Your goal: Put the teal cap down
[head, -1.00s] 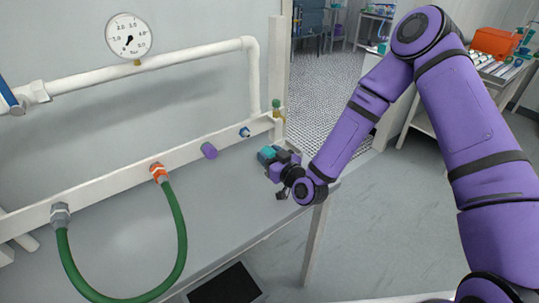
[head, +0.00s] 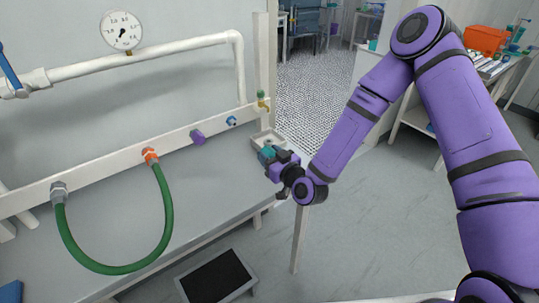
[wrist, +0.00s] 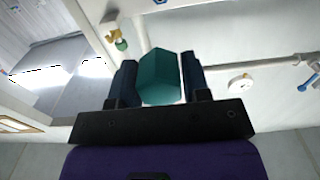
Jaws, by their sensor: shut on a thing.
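The teal cap (wrist: 160,78) is a faceted piece held between the two dark fingers of my gripper (wrist: 158,85) in the wrist view. In the head view the teal cap (head: 267,153) shows at the tip of my gripper (head: 272,160), near the right end of the grey bench (head: 205,190). My gripper is shut on it. A small pale tray (head: 263,138) lies on the bench just behind the cap, partly hidden by my gripper. I cannot tell the cap's exact height above the bench.
A white rail along the bench carries a green hose (head: 165,225) with an orange fitting (head: 150,156), a purple cap (head: 198,137) and a blue fitting (head: 231,121). A brass valve (head: 262,100) stands at the rail's end. The bench front is mostly clear.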

